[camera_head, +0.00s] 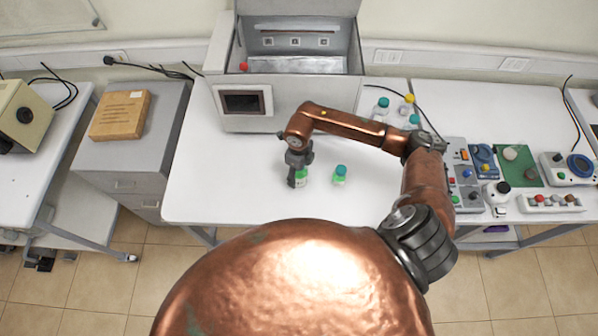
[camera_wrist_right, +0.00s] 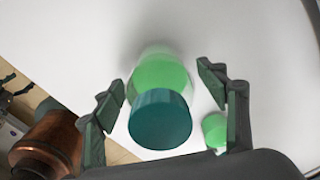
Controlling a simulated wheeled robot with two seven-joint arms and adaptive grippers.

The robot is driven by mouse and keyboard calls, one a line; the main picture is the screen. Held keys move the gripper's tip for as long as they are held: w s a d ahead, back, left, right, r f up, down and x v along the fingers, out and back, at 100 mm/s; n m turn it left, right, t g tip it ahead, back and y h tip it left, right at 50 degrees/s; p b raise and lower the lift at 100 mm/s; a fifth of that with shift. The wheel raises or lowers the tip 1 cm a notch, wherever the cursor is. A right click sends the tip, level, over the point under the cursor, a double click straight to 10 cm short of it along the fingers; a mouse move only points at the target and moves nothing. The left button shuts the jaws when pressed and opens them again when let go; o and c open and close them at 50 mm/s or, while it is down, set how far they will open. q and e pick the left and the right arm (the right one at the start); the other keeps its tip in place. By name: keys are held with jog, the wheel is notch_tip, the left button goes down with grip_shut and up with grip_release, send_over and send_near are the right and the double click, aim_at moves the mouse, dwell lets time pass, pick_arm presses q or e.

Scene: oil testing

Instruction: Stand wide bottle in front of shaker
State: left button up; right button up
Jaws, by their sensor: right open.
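My right gripper (camera_head: 298,168) is low over the white table, around a bottle with green contents (camera_head: 303,176). In the right wrist view the gripper (camera_wrist_right: 162,82) is open, with one finger on each side of this bottle (camera_wrist_right: 160,75). Its teal cap (camera_wrist_right: 160,120) faces the camera, and gaps show beside the bottle. A second teal-capped bottle with green contents (camera_head: 340,175) stands just to the right. I cannot tell for certain which bottle is the wide one. The shaker (camera_head: 285,92) appears to be the large grey machine behind, lid raised. My left gripper is out of view.
Several capped bottles (camera_head: 382,106) stand at the back, right of the machine. Control boxes and instruments (camera_head: 466,180) crowd the table's right part. The table's front left (camera_head: 215,195) is clear. A cardboard box (camera_head: 120,115) lies on the cabinet at left.

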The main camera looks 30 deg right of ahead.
jog(key=shift+r, duration=0.1)
jog(key=shift+r, duration=0.25)
notch_tip(320, 180, up, 12)
jog(key=b, duration=0.2)
jog(key=shift+f+b, duration=0.2)
jog(key=shift+b, duration=0.1)
